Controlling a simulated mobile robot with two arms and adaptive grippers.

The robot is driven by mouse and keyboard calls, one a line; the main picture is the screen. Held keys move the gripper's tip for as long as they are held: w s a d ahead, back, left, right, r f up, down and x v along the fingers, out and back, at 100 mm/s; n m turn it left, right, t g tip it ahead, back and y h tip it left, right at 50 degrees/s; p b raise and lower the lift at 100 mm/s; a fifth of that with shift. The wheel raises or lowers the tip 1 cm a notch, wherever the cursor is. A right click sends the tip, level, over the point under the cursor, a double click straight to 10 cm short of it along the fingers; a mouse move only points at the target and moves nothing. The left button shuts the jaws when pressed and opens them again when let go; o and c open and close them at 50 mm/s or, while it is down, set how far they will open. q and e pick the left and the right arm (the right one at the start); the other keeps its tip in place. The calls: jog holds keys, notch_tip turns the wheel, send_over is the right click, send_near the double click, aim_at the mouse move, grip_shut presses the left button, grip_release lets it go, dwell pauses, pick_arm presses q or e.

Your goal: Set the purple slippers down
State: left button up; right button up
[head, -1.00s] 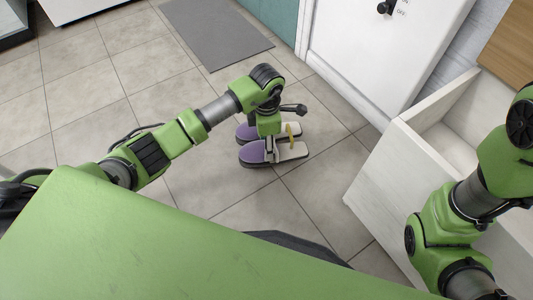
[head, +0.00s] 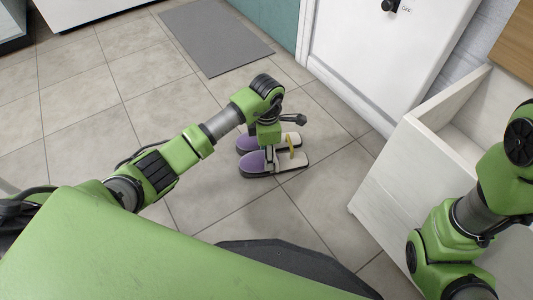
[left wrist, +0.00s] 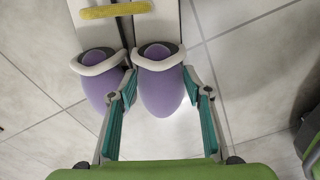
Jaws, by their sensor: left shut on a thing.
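Two purple slippers with pale insoles and dark sole edges show side by side in the head view: the nearer slipper (head: 257,163) and the farther slipper (head: 248,141). My left gripper (head: 271,158) reaches down over the pair, its fingers largely hidden by its own wrist. In the left wrist view, the fingers (left wrist: 160,115) stand on either side of one slipper's purple toe (left wrist: 161,90) and are shut on it. The other slipper (left wrist: 98,85) lies just left, outside the left finger. I cannot tell whether the soles touch the floor. My right gripper is out of view.
A yellow bar (left wrist: 115,10) lies across the slippers' pale part. Tiled floor (head: 130,75) is clear around the pair. A grey mat (head: 213,35) lies beyond. A white basin (head: 415,165) stands at right, and a white cabinet (head: 385,60) behind.

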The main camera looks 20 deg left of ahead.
pick_arm(q)
jog(key=o, duration=1.3)
jog(key=shift+c, duration=0.2)
notch_tip(320, 180, up, 12)
jog(key=p, duration=0.9)
jog(key=shift+r, duration=0.1)
